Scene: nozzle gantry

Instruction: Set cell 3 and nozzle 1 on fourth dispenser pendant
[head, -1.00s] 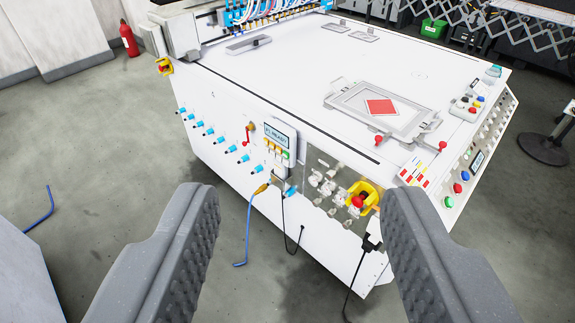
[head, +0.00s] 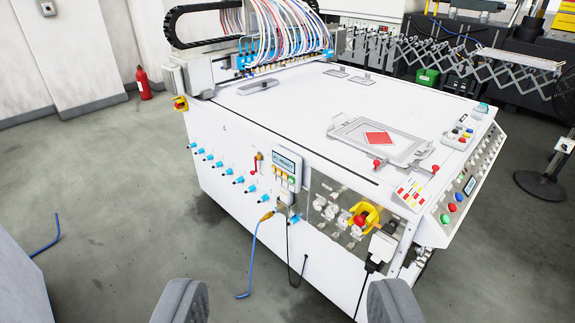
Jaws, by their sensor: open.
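A small white pendant (head: 286,170) hangs on the front face of the white gantry machine (head: 270,112). It has a screen that seems to read "P1 READY" and small yellow, green and orange buttons below. Whether it is the fourth dispenser's pendant, and any cell or nozzle setting, I cannot tell. Nozzles with several coloured hoses (head: 270,40) sit at the machine's back left. My gripper (head: 285,302) is open and empty at the bottom of the view, its two grey fingers wide apart, nearer to me than the pendant and below it in the picture.
Blue-tipped fittings (head: 238,180) line the front face left of the pendant. A panel with a red knob on yellow (head: 362,215) is to its right. A sloped button console (head: 465,186) is at right. Open floor lies left.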

